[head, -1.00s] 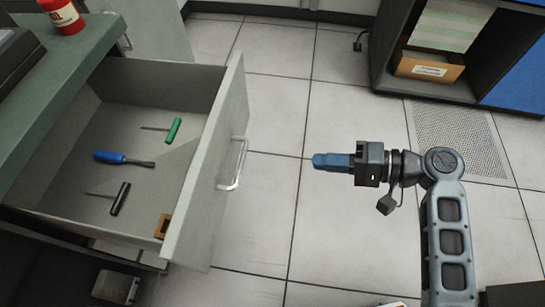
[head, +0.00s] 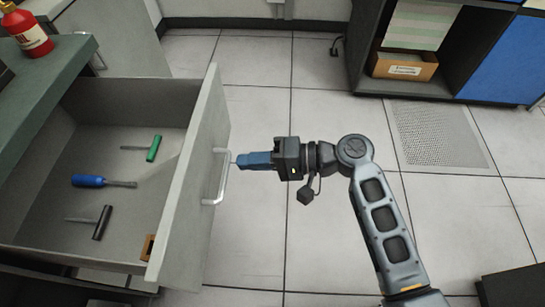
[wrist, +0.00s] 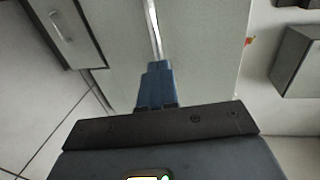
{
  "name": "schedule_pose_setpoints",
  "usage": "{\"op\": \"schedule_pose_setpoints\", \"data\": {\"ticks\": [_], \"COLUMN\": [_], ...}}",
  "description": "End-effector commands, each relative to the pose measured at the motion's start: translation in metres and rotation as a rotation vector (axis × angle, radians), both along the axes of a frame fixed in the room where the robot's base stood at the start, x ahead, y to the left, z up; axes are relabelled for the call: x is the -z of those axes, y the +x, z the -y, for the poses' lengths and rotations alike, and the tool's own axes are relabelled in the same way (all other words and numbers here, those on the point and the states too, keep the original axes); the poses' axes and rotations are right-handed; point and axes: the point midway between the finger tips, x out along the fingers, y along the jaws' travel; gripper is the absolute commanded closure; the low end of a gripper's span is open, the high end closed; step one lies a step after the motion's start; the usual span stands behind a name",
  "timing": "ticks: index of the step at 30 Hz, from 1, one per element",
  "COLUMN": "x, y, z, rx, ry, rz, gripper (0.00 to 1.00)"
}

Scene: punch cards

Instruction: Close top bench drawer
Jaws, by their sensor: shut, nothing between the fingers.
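The top bench drawer (head: 190,190) is pulled open at the left in the head view, with a pale front panel and a metal bar handle (head: 222,178). Inside lie a green-handled tool (head: 153,148), a blue-handled screwdriver (head: 90,181), a black-handled tool (head: 102,222) and a small brown block (head: 148,247). My gripper (head: 240,160) has blue fingers, shut and empty, pointing left at the handle. The fingertips are very close to the handle; I cannot tell whether they touch. In the wrist view the handle (wrist: 153,30) runs straight ahead of the fingers (wrist: 157,72).
The green bench top (head: 62,62) at the left carries a red bottle (head: 27,35). A dark cabinet (head: 355,45) with a cardboard box (head: 404,66) stands at the back right. The tiled floor (head: 255,240) is clear around my arm.

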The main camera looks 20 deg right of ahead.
Motion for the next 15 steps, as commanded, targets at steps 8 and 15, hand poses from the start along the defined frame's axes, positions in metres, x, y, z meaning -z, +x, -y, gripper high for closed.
{"op": "schedule_pose_setpoints", "data": {"ticks": [8,15], "x": [0.0031,0.0029], "y": [0.0044,0.0044], "z": [-0.0128,-0.0125], "rx": [0.000,0.000], "ry": [0.000,0.000], "rz": [-0.001,-0.001], "gripper": [1.00,1.00]}}
